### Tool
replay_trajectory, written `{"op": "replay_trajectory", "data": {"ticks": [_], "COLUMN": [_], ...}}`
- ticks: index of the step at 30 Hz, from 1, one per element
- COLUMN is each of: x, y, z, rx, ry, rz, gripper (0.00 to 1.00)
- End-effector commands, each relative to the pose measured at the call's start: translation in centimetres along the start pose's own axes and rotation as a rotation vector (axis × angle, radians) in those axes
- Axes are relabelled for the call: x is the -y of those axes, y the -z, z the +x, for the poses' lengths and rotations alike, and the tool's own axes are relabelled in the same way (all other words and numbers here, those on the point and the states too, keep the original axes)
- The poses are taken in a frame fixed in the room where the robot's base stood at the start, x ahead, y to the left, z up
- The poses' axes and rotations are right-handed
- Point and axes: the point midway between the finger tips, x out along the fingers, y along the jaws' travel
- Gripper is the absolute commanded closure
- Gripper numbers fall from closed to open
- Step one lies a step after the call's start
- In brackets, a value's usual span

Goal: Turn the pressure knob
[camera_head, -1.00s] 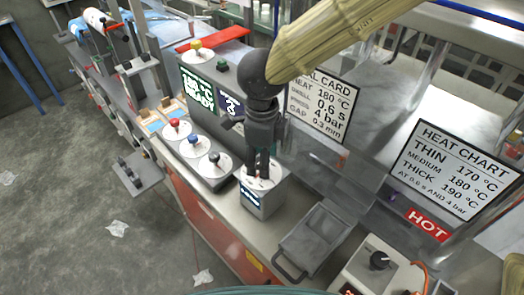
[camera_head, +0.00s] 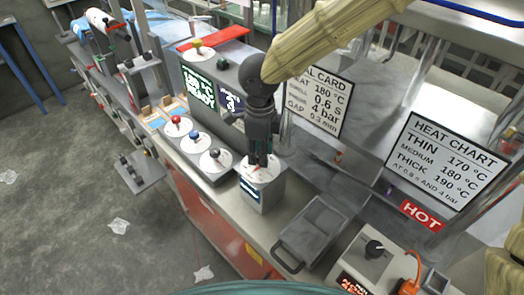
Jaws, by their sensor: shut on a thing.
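The pressure knob is mostly hidden between my fingers, on top of a small grey box (camera_head: 262,190) with a dark display on its front. A white round dial plate (camera_head: 273,172) shows around the fingertips. My gripper (camera_head: 259,163) points down from above and is shut on the knob. The knob's pointer and exact angle are hidden by the fingers.
Red (camera_head: 175,120), blue (camera_head: 194,135) and black (camera_head: 214,153) knobs sit on a panel to the left. A green READY screen (camera_head: 198,86) stands behind. A grey tray (camera_head: 312,238) and a controller with a black knob (camera_head: 374,249) are at right. A heat chart (camera_head: 448,160) stands beyond.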

Motion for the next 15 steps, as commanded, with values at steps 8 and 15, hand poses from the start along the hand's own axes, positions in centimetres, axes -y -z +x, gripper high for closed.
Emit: {"op": "replay_trajectory", "data": {"ticks": [8,15], "x": [0.03,0.04], "y": [0.21,0.26], "z": [0.53,0.33], "rx": [-0.004,-0.005], "ry": [-0.006,-0.007], "rz": [0.003,0.065], "gripper": [0.92,0.92]}}
